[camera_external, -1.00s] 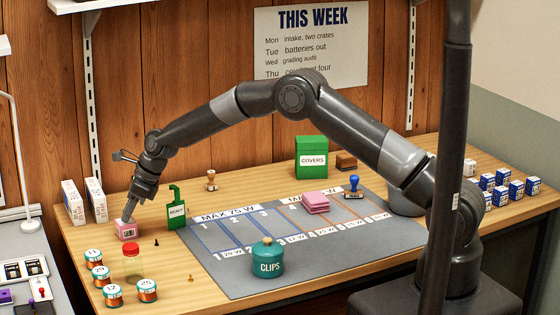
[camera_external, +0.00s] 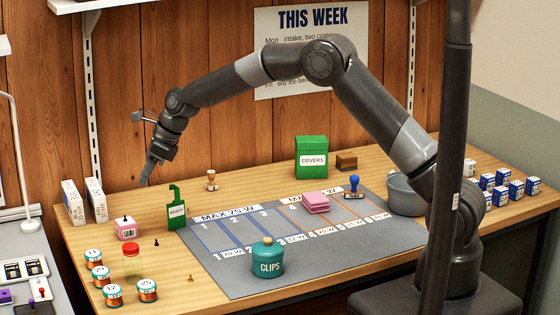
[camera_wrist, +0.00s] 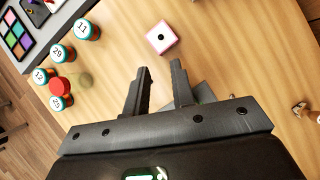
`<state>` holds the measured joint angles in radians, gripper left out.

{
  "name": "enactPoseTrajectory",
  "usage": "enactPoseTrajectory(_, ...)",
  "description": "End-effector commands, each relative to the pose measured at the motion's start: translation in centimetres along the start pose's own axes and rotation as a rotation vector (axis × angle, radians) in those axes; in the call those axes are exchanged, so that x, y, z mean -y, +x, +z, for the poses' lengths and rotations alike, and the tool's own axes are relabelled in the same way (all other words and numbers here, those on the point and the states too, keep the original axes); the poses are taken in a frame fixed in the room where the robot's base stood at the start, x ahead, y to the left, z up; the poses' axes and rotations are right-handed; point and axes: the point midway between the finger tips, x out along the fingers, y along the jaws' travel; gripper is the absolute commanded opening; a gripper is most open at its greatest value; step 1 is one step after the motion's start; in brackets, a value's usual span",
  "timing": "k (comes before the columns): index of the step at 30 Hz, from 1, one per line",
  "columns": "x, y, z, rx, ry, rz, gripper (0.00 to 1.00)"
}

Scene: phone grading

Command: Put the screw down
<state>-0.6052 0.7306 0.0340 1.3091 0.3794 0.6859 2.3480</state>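My gripper (camera_external: 147,180) hangs above the back left of the table, higher than the pink box (camera_external: 126,229) and a little to its right. In the wrist view my gripper (camera_wrist: 160,68) shows two fingers apart with nothing between them. The pink box (camera_wrist: 162,39) lies just beyond the fingertips there, with a small dark spot on its pale top. I cannot tell whether that spot is a screw or a hole. A small dark piece (camera_external: 156,242), perhaps a screw, stands on the table right of the box. A small brass piece (camera_external: 191,278) stands nearer the front.
A red-capped jar (camera_external: 132,262) and several numbered tins (camera_external: 147,290) stand front left. A green holder (camera_external: 176,210) stands right of the pink box. The grey mat (camera_external: 220,275) carries a teal clips jar (camera_external: 267,260). White boxes (camera_external: 96,200) stand at the left edge.

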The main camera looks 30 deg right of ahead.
Motion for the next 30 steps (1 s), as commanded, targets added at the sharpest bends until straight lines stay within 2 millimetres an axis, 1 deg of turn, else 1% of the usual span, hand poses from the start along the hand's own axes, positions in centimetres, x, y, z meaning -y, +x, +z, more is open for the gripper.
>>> enactPoseTrajectory(10, 0.1, -0.6, -0.1, 0.0, -0.005, -0.002, 0.23)
enactPoseTrajectory(11, 0.2, -1.0, -0.1, 0.0, -0.012, -0.004, 0.23)
enactPoseTrajectory(14, 1.0, -3.3, -0.8, -0.002, -0.07, -0.019, 0.23)
enactPoseTrajectory(17, 2.1, -7.4, -2.2, -0.011, -0.181, -0.046, 0.23)
enactPoseTrajectory(18, 2.5, -9.3, -2.9, -0.017, -0.238, -0.059, 0.23)
enactPoseTrajectory(20, 3.0, -12.3, -4.3, -0.028, -0.326, -0.078, 0.23)
enactPoseTrajectory(21, 3.3, -14.1, -5.3, -0.039, -0.385, -0.09, 0.23)
enactPoseTrajectory(23, 3.5, -16.9, -6.8, -0.055, -0.472, -0.105, 0.23)
enactPoseTrajectory(24, 3.6, -18.6, -7.9, -0.068, -0.53, -0.115, 0.23)
enactPoseTrajectory(26, 3.6, -21.2, -9.5, -0.087, -0.616, -0.131, 0.23)
enactPoseTrajectory(27, 3.5, -22.9, -10.7, -0.101, -0.674, -0.139, 0.23)
enactPoseTrajectory(29, 3.3, -25.3, -12.5, -0.125, -0.759, -0.15, 0.23)
enactPoseTrajectory(30, 3.1, -26.9, -13.7, -0.141, -0.816, -0.157, 0.23)
